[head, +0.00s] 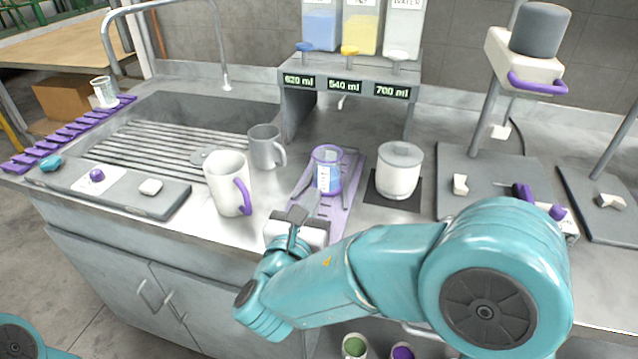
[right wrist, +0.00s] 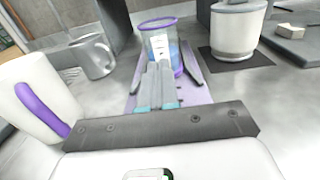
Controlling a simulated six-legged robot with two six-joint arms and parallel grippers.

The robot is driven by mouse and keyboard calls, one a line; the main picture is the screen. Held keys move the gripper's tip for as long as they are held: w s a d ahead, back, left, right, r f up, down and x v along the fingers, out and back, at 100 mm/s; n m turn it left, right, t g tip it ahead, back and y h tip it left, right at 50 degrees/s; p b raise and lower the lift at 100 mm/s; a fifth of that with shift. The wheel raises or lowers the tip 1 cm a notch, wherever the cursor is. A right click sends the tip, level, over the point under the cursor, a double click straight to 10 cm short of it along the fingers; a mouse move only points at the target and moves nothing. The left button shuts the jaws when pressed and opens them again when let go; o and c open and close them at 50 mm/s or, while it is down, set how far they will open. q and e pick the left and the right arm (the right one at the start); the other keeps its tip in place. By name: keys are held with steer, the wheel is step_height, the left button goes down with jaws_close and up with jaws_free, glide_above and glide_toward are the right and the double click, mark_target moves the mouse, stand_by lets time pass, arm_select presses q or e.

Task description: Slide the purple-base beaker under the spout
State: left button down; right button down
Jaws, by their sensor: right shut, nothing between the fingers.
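The beaker (head: 327,168) is clear with purple trim and holds bluish contents. It stands upright on a purple guide plate (head: 335,208) in front of the dispenser, and it also shows in the right wrist view (right wrist: 160,45). A spout (head: 342,102) hangs under the middle of the dispenser shelf (head: 348,74), behind the beaker. My right gripper (head: 312,202) is shut and empty, low over the plate on the near side of the beaker. Its fingertips (right wrist: 160,72) overlap the beaker's lower front, so I cannot tell whether they touch. My left gripper is not in view.
A white mug with purple handle (head: 228,183) and a grey mug (head: 265,147) stand left of the plate. A lidded white pot (head: 399,170) stands close on the right. The sink (head: 190,125) is farther left. The counter under the dispenser looks clear.

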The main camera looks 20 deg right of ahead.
mark_target(323, 176)
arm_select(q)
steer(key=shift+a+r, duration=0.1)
arm_select(e)
steer(key=shift+x, duration=2.3)
